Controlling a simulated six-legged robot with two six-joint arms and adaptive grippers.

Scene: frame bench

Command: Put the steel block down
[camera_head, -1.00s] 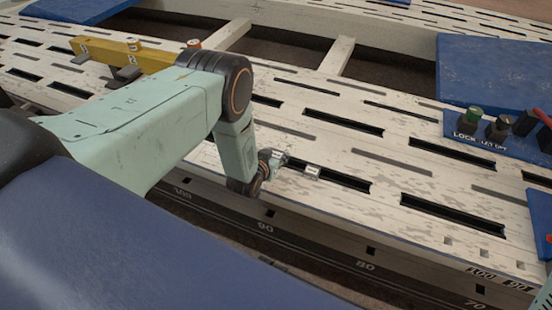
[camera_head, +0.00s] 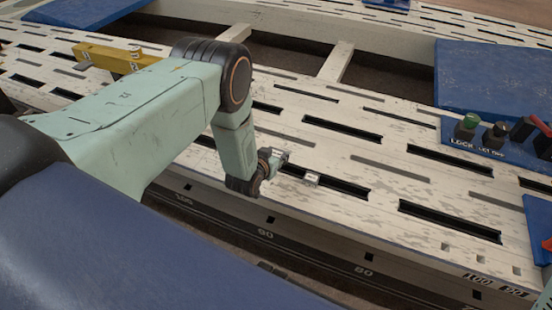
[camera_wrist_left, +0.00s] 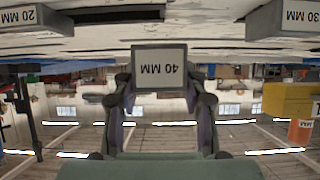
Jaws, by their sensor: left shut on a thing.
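My left gripper (camera_head: 270,163) is over the front part of the slotted white bench (camera_head: 400,222). It is shut on the steel block (camera_head: 280,154), a small grey block. In the left wrist view, the two fingers (camera_wrist_left: 160,88) grip the sides of this block (camera_wrist_left: 160,69), and its label reads 40 MM upside down. I cannot tell whether its underside touches the bench. My right gripper does not show.
Another small block (camera_head: 312,180) sits just right of the held one. In the wrist view, blocks marked 20 MM (camera_wrist_left: 36,18) and 30 MM (camera_wrist_left: 285,19) flank it. A yellow beam (camera_head: 108,58) lies far left; a blue switch panel (camera_head: 480,145) is at right.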

